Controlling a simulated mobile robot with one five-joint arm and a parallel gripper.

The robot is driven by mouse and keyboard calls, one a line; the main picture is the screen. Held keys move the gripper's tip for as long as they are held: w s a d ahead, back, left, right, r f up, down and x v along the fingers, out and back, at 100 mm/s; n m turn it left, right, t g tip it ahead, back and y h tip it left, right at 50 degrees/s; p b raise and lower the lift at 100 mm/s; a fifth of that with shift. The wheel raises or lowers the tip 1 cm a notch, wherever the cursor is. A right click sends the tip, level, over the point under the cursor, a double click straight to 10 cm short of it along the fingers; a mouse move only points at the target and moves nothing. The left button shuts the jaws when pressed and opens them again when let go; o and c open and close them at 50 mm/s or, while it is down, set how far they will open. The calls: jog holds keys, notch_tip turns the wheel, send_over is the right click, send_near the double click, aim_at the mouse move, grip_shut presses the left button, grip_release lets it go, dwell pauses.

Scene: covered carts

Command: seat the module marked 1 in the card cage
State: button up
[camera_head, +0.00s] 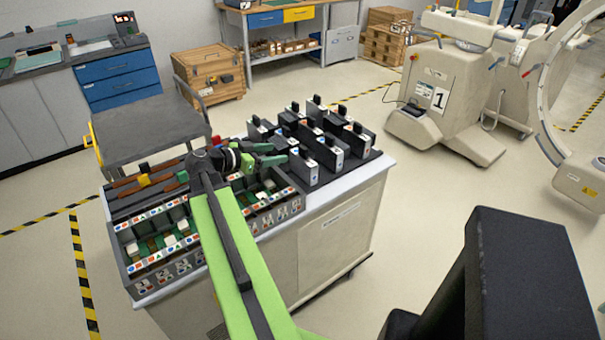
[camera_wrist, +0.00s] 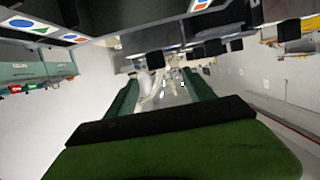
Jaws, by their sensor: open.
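The card cage (camera_head: 162,284) stands on the left part of a pale cart, with coloured symbols along its slots and some pale blocks inside. Several dark upright modules (camera_head: 309,170) with black handles stand in rows on the cart's right part. I cannot read which one is marked 1. My gripper (camera_head: 276,154) is open, its green fingers pointing right beside the leftmost modules, above the cage's right end. It also shows in the wrist view (camera_wrist: 163,84), with nothing seen between the fingers. Modules fill the top of that view. My arm hides the middle of the cage.
A dark covered cart (camera_head: 145,130) stands behind the cage. A wooden crate (camera_head: 210,76) and a workbench (camera_head: 280,20) are at the back. Floor between is clear.

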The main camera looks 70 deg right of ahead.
aim_at(300, 150)
jog(key=b+x, duration=0.2)
jog(key=x, duration=0.8)
jog(key=shift+a, duration=0.1)
jog(key=b+x, duration=0.2)
jog(key=x, duration=0.3)
jog(key=shift+s+a+f, duration=0.1)
jog(key=shift+s+f, duration=0.15)
jog(key=shift+a+r, duration=0.1)
grip_shut()
dwell(0.5)
